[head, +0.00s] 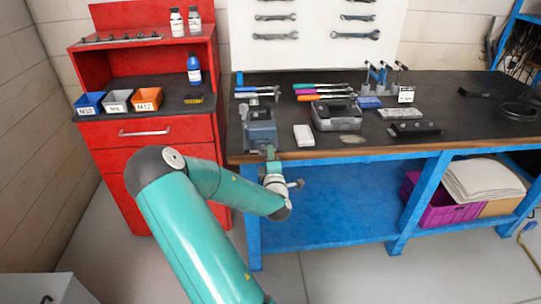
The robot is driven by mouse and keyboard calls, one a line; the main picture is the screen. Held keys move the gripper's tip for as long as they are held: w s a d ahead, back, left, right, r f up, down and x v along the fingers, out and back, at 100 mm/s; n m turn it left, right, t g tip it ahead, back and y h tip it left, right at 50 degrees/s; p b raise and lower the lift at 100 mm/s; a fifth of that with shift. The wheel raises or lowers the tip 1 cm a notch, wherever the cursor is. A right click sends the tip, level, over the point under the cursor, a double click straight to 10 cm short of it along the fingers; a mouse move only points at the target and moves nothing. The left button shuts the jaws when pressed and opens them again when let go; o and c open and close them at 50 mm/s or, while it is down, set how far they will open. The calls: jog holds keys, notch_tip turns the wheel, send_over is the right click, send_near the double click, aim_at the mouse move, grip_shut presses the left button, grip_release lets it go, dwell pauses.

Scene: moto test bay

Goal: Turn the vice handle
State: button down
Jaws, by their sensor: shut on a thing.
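The grey-blue vice (260,132) stands on the front left edge of the dark bench top in the head view. My arm reaches up to the bench edge from below, and my gripper (271,155) is right at the front of the vice, just below its body. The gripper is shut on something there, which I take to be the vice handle. The handle is too small and too covered by the gripper to make out, so its angle cannot be told.
A white block (303,135) and a grey case (337,116) lie right of the vice. Colourful-handled tools (320,90) lie behind. The red cabinet (140,134) stands left of the blue-framed bench (400,205). A purple crate (440,212) sits on the lower shelf.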

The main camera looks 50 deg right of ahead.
jog(key=shift+w+a+t, duration=0.3)
jog(key=shift+w, duration=0.3)
jog(key=c, duration=1.4)
grip_release()
jog(key=shift+w+f, duration=0.1)
jog(key=shift+o, duration=0.2)
jog(key=v, duration=1.4)
jog(key=shift+s+d+r, duration=0.25)
jog(key=shift+s, duration=0.05)
